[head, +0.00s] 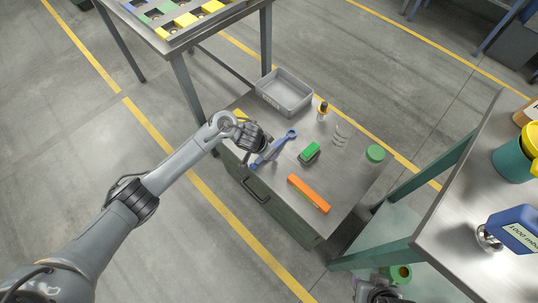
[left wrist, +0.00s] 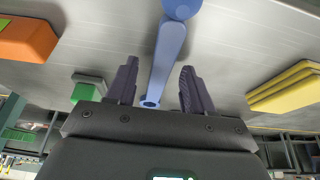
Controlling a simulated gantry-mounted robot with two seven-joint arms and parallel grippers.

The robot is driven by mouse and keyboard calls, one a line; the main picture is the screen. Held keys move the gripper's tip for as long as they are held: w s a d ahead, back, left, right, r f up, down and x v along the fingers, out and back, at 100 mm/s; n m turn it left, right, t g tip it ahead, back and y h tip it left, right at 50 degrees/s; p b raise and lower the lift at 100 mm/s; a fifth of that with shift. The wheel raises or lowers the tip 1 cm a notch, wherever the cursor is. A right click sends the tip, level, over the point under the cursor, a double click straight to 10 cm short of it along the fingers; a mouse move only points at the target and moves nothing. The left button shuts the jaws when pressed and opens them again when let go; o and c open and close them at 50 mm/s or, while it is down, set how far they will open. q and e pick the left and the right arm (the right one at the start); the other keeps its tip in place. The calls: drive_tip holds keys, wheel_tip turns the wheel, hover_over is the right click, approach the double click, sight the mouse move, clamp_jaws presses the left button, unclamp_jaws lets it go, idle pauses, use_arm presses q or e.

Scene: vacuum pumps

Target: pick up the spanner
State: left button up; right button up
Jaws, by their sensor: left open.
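The blue spanner (head: 275,147) lies on the grey top of a low cabinet (head: 345,183), slanting from lower left to upper right. My left gripper (head: 259,148) is over its lower-left part. In the left wrist view the spanner (left wrist: 164,65) runs between the two spread dark fingers of my left gripper (left wrist: 160,72), with a visible gap on each side. The fingers are open and hold nothing. Whether the fingertips touch the cabinet top cannot be told. A dark part at the bottom edge of the head view looks like my right gripper (head: 378,292), mostly cut off.
Around the spanner are a green-topped block (head: 309,152), an orange bar (head: 308,193), a coiled spring (head: 340,134), a small dark bottle (head: 322,111), a green disc (head: 376,153) and a grey tray (head: 284,92). A workbench (head: 470,215) stands at right.

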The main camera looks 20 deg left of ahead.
use_arm(q)
drive_tip(key=shift+w+f, duration=0.1)
drive_tip(key=shift+f, duration=0.05)
clamp_jaws()
idle(0.6)
